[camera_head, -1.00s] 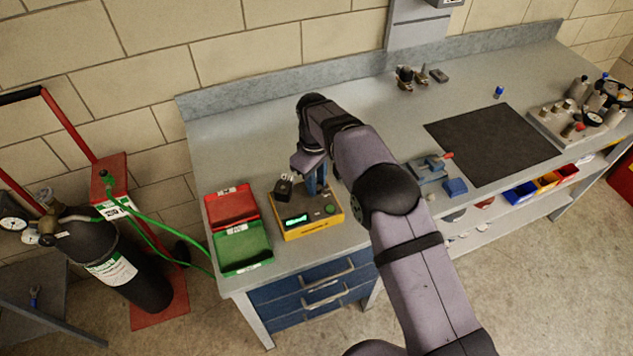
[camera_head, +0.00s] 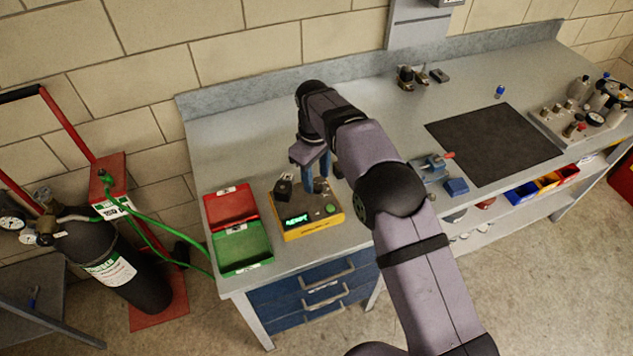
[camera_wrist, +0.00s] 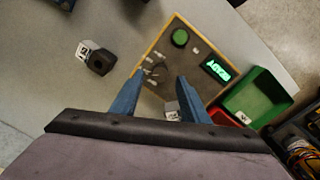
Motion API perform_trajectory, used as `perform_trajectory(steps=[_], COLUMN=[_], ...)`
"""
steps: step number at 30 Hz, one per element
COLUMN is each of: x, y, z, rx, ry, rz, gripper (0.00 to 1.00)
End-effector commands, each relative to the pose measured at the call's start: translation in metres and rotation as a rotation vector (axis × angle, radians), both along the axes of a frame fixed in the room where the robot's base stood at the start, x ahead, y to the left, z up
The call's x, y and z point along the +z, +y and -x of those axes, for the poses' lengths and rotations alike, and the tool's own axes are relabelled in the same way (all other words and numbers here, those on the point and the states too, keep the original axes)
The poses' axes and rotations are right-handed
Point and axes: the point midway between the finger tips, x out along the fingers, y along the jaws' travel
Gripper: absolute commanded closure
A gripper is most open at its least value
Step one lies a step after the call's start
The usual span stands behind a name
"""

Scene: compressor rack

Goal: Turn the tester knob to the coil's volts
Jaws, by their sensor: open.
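The yellow tester (camera_head: 312,230) stands near the bench's front left edge. Its display (camera_head: 296,219) shows bright green characters, too small to read surely. A green button (camera_head: 330,209) is on its top. A black coil (camera_head: 283,190) with a white tag sits at its back left corner. The tester's dark face (camera_wrist: 180,62) also shows in the wrist view. The knob (camera_wrist: 156,72), with pale marks around it, lies between my fingertips in that view. I cannot read its setting. My gripper (camera_head: 316,188) is open above the tester, blue fingers pointing down, apparently clear of the knob.
A red tray (camera_head: 230,192) and a green tray (camera_head: 263,257) lie left of the tester. Another black block (camera_wrist: 100,62) with a white tag stands on the bench beside the tester. A dark mat (camera_head: 490,145) and small blue vise (camera_head: 430,168) are further right.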

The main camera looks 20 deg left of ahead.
Motion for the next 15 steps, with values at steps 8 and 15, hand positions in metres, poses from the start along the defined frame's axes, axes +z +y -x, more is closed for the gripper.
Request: perform_trajectory(steps=[8, 15], x=[0.036, 0.048], y=[0.001, 0.001], z=[0.001, 0.002], rx=[0.001, 0.001], ry=[-0.003, 0.0], rz=[-0.002, 0.0], gripper=[0.59, 0.59])
